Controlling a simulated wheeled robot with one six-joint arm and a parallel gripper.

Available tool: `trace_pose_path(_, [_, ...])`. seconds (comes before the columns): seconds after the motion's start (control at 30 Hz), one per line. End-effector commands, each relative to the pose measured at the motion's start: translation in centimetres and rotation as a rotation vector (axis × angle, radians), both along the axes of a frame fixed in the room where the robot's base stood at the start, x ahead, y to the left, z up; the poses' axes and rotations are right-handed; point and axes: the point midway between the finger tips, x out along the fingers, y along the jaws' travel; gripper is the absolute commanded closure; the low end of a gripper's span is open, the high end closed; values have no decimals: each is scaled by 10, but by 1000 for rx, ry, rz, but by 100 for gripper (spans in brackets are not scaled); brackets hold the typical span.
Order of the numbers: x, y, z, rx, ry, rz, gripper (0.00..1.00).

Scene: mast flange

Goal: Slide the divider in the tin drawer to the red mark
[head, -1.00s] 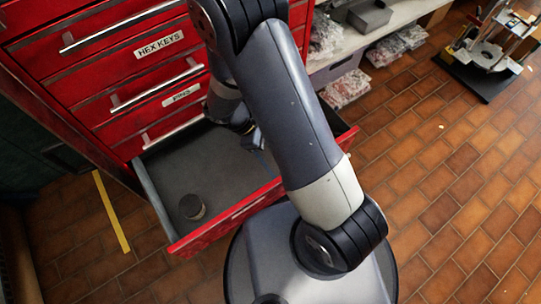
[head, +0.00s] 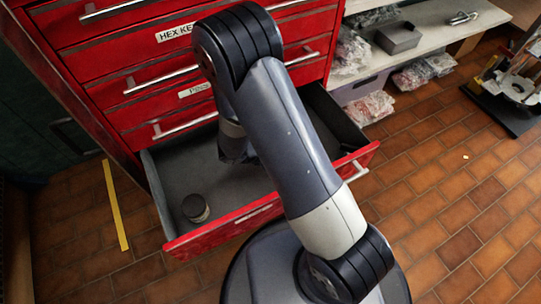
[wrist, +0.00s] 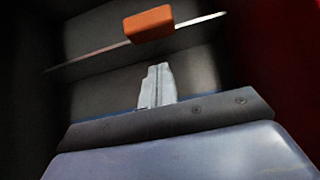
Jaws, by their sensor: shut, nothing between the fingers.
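The tin drawer (head: 222,226) stands open at the bottom of the red cabinet in the head view. My arm reaches down into it and covers much of its middle. My gripper is hidden there; in the wrist view its pale fingers (wrist: 156,86) are together and empty. Beyond the fingertips, the wrist view shows a thin bright edge that looks like the divider (wrist: 95,58), with an orange block (wrist: 149,22) on it. A gap seems to lie between fingers and block. I cannot make out the red mark.
A small round tin (head: 195,208) sits in the drawer's left part. Closed red drawers with bar handles (head: 162,76) rise above. A shelf with a grey box (head: 398,38) and bagged parts (head: 368,107) is at the right.

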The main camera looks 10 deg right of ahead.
Motion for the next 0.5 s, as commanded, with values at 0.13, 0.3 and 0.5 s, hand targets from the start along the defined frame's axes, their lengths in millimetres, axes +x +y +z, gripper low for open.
trace_pose_path(0.13, [7,-20,1,1,-4,-4,100])
trace_pose_path(0.3, [10,-31,2,2,-3,-1,100])
trace_pose_path(0.5, [11,-33,3,2,-3,-1,100])
